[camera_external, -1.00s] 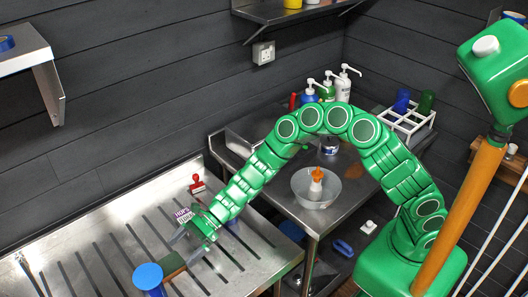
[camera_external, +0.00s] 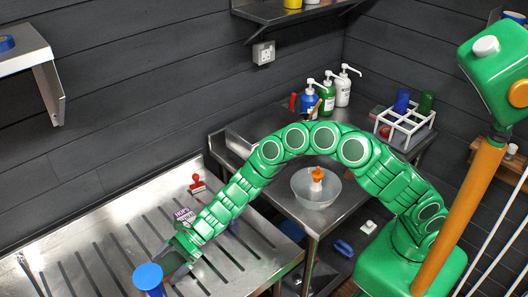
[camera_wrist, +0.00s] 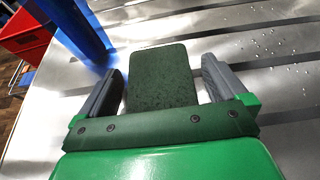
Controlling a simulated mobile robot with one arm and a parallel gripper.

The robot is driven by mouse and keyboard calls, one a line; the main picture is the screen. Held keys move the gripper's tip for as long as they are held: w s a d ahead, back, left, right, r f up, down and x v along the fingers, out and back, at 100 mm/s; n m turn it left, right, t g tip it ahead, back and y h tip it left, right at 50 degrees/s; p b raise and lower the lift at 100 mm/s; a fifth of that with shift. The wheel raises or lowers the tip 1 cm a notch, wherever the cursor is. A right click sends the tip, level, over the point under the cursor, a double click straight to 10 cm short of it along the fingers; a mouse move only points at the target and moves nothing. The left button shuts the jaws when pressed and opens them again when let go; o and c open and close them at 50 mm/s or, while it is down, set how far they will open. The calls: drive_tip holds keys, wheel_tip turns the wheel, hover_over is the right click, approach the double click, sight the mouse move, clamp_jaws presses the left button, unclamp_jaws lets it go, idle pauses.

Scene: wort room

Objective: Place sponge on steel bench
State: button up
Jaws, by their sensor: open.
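The sponge (camera_wrist: 162,80), a dark green block, lies between the two grey fingers of my gripper (camera_wrist: 162,66) in the wrist view. My gripper is open, with a visible gap between each finger and the sponge. In the external view my gripper (camera_external: 174,264) is low over the slotted steel surface (camera_external: 226,262) at the lower left and largely hides the sponge. A second steel bench (camera_external: 262,212), with a bowl on it, stands to the right in the middle. Which surface the task calls the steel bench I cannot tell.
A blue round-topped object (camera_external: 148,276) stands close to my gripper; a blue post (camera_wrist: 76,28) and red crate (camera_wrist: 24,38) show in the wrist view. A red stamp-like object (camera_external: 197,184) and labelled block (camera_external: 184,215) are behind. The bowl (camera_external: 304,200) holds an orange-topped bottle.

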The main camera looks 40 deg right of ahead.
sight(168, 264)
drive_tip(key=c, duration=1.1)
drive_tip(key=shift+r, duration=0.5)
drive_tip(key=shift+c, duration=0.2)
wheel_tip(168, 264, up, 2)
drive_tip(key=shift+r, duration=0.1)
drive_tip(key=s+d+r, duration=0.1)
drive_tip(key=r, duration=0.1)
drive_tip(key=s+d+r, duration=0.1)
drive_tip(key=r, duration=0.1)
drive_tip(key=s+d+r, duration=0.1)
drive_tip(key=d+r, duration=0.1)
drive_tip(key=shift+s+r, duration=0.1)
drive_tip(key=s+d+r, duration=0.3)
drive_tip(key=s+d, duration=0.2)
drive_tip(key=d, duration=0.2)
drive_tip(key=shift+s+r, duration=0.3)
drive_tip(key=shift+r, duration=0.05)
